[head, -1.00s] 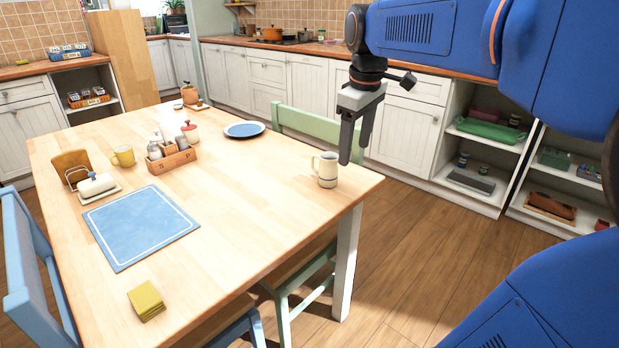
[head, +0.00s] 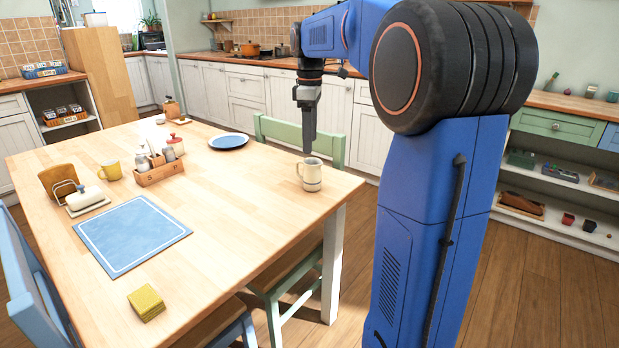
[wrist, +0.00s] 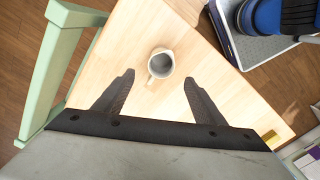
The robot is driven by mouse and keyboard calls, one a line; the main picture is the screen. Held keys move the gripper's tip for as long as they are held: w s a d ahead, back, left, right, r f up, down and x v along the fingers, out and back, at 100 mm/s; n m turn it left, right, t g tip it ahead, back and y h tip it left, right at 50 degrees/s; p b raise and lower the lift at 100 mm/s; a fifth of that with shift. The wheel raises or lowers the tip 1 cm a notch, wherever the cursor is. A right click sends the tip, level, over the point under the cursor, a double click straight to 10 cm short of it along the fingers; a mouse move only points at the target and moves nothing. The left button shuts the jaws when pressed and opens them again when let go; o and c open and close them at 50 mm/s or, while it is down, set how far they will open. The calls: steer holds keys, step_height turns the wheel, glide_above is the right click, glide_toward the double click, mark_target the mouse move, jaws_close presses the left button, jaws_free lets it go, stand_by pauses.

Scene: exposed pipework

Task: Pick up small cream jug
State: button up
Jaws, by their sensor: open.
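The small cream jug (head: 310,175) stands upright near the right corner of the wooden table (head: 240,215), with its handle toward the left in the head view. In the wrist view the jug (wrist: 161,63) is seen from above, its mouth open and its handle toward the bottom of the picture. My gripper (head: 308,148) points down just above and behind the jug in the head view. In the wrist view my open gripper (wrist: 157,78) has its two fingers spread wide to either side of the jug's handle side, with nothing between them touching.
A green chair (head: 290,135) stands behind the table close to my gripper. The tabletop around the jug is clear.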

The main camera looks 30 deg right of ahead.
mark_target(311, 175)
steer(key=f, duration=1.3)
steer(key=shift+s+d, duration=0.1)
steer(key=shift+s, duration=0.1)
steer(key=shift+c, duration=0.3)
steer(key=c, duration=1.2)
steer(key=shift+r, duration=0.2)
